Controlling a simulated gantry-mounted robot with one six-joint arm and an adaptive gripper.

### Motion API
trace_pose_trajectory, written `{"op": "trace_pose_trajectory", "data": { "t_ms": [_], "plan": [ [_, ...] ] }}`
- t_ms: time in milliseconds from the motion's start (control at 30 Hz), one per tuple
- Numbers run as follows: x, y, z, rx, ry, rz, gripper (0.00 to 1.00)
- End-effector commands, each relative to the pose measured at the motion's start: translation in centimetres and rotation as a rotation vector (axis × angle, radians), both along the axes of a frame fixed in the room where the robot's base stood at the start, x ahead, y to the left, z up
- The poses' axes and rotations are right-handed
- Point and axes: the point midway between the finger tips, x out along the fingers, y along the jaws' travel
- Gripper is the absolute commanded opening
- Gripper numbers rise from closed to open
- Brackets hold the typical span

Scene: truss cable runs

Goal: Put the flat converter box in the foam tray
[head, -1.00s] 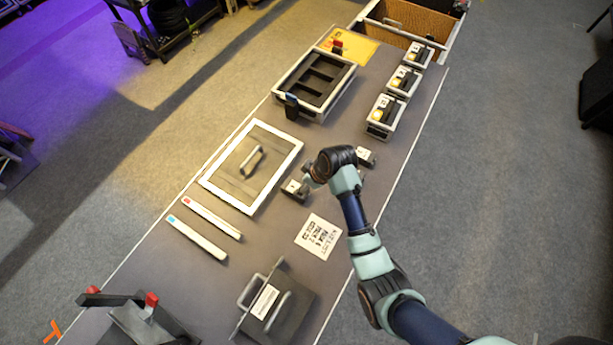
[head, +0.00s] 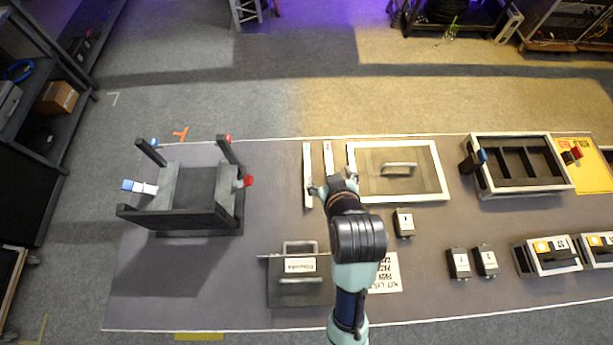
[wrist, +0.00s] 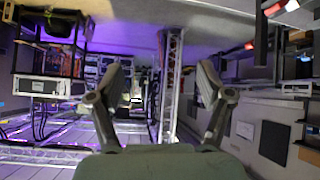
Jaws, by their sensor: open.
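Three small dark boxes with pale labelled tops are on the table in the head view. One (head: 404,223) sits below the framed panel; two (head: 458,263) (head: 486,262) stand side by side farther right. I cannot tell which is the flat converter box. The foam tray (head: 480,186) is a pale-rimmed case with dark compartments at the right back; they look empty. My gripper (head: 331,184) is over the table by the two pale bars, left of the boxes and well left of the tray. In the wrist view my gripper (wrist: 160,95) has its fingers wide apart with nothing between them.
A framed panel with a handle (head: 420,190) lies right of my gripper. Two pale bars (head: 307,175) (head: 328,158) lie left of it. A black rack (head: 170,222) stands far left. A dark handled plate (head: 300,291) lies in front, beside a printed sheet (head: 387,275). Larger boxes (head: 553,257) line the right front.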

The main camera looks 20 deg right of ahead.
Motion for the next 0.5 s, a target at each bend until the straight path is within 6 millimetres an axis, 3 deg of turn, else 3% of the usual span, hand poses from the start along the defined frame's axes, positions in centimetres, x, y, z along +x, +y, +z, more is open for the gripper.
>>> {"op": "trace_pose_trajectory", "data": {
  "t_ms": [33,100,200,300,500],
  "plan": [
    [0.5,4.7,2.7,0.004,-0.076,0.054,0.79],
    [0.3,9.5,5.9,0.028,-0.169,0.100,0.79],
    [-0.6,13.9,8.9,0.067,-0.257,0.145,0.79],
    [-1.1,15.6,10.1,0.089,-0.294,0.162,0.79],
    [-1.2,15.7,10.3,0.092,-0.299,0.162,0.83]
  ]
}}
